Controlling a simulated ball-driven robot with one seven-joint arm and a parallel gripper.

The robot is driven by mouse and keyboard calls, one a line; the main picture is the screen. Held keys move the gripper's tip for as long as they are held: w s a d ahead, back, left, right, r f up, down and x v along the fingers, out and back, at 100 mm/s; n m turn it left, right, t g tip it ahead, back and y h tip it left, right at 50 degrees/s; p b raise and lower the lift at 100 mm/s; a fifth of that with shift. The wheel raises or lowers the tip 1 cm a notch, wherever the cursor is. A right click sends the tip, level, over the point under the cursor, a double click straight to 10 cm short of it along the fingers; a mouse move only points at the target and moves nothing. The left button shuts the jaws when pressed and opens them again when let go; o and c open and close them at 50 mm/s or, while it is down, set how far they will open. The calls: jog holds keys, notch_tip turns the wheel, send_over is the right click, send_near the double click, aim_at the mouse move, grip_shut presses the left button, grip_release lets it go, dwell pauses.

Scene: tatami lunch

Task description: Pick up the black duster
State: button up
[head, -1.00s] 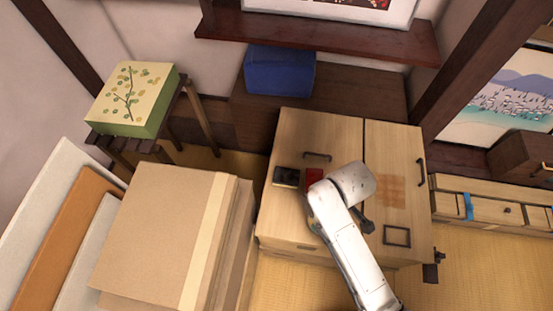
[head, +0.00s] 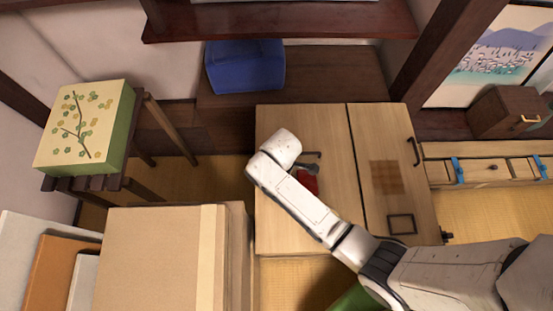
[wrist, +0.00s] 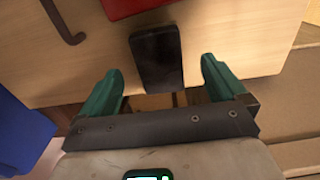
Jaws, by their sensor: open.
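The black duster (wrist: 156,57) is a dark flat block on the light wooden cabinet top (wrist: 215,45), near its edge in the wrist view. My gripper (wrist: 160,70) is open, its two green fingers apart. The near end of the duster shows between and slightly beyond the fingertips. I cannot tell how far above it the fingers are. In the head view my white arm covers the duster and the fingers cannot be seen.
A red object (head: 307,182) lies on the cabinet beside the duster. A dark handle (wrist: 65,25) is near. A blue box (head: 245,66) stands behind, a large cardboard box (head: 155,255) to the left. A green patterned box (head: 85,125) sits on a stand.

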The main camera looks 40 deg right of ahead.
jog(key=shift+w+a+f+b, duration=0.1)
jog(key=shift+f+b, duration=0.05)
jog(key=shift+f, duration=1.2)
jog(key=shift+w+f+b, duration=0.1)
jog(key=shift+f+b, duration=0.05)
jog(key=shift+f, duration=1.15)
jog(key=c, duration=1.2)
jog(key=shift+r, duration=0.1)
jog(key=shift+r, duration=0.6)
jog(key=s+r, duration=0.4)
jog(key=s+a+r+p, duration=0.1)
jog(key=s+r, duration=0.2)
jog(key=s, duration=0.2)
jog(key=s+r+p, duration=0.1)
jog(key=s+r, duration=0.3)
jog(key=s, duration=0.1)
jog(key=shift+a+r, duration=0.3)
jog(key=shift+r, duration=0.05)
